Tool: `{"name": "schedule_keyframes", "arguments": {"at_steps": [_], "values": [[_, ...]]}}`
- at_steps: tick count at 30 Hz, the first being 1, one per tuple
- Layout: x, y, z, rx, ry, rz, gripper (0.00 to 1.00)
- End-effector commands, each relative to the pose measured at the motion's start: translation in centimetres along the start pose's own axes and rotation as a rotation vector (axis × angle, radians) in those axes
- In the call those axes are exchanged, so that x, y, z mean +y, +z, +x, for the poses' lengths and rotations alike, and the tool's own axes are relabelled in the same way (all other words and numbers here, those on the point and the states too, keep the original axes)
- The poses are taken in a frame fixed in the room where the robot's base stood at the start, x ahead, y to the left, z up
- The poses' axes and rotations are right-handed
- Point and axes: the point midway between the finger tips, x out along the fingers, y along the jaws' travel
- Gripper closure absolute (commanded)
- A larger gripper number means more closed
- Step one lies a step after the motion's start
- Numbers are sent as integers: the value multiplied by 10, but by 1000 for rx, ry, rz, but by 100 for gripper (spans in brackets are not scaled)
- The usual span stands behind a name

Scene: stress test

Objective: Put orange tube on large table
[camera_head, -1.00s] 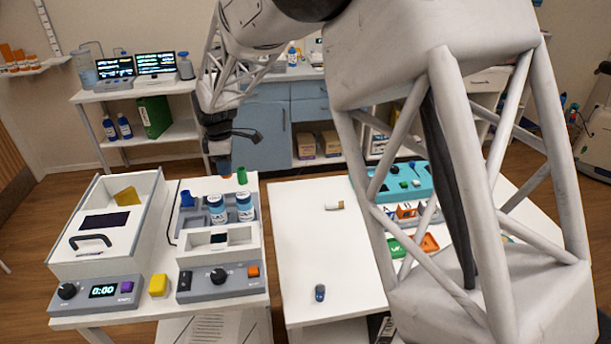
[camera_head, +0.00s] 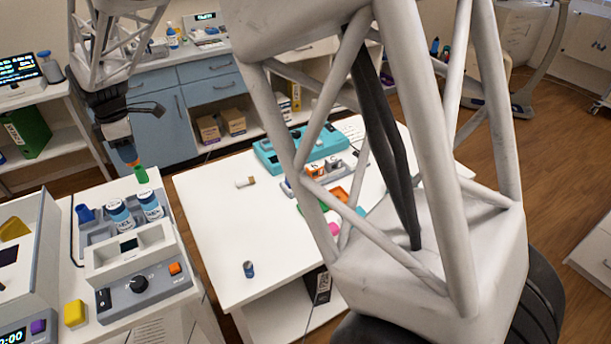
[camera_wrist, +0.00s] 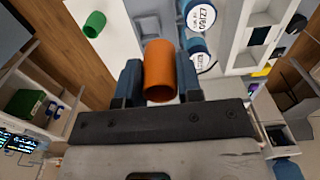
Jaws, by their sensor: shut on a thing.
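The orange tube (camera_wrist: 160,68) is between the two blue fingers of my gripper (camera_wrist: 159,82) in the wrist view, its open end toward the camera. In the head view my gripper (camera_head: 131,160) points down at the left, with a bit of the orange tube (camera_head: 134,163) at its tip. It is by the green tube (camera_head: 140,174) at the back of the equipment table; whether the orange tube touches anything there I cannot tell. The large table (camera_head: 215,225), white, is in the middle, to the right of the gripper and partly hidden by my arm.
The equipment table holds a rack with blue-capped bottles (camera_head: 120,217) and a grey control box (camera_head: 140,285). On the large table are a small vial (camera_head: 245,182), a dark blue vial (camera_head: 249,269) and a teal case (camera_head: 300,148). Its left and middle parts are mostly clear.

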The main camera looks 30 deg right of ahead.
Motion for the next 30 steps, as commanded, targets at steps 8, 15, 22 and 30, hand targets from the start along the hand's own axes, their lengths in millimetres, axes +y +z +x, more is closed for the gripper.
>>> {"name": "schedule_keyframes", "arguments": {"at_steps": [8,15,22,30], "values": [[-46,49,-6,0,1,2,89],[-88,87,-8,1,6,3,89],[-130,120,-6,1,6,2,89],[-168,145,1,0,3,1,89]]}}
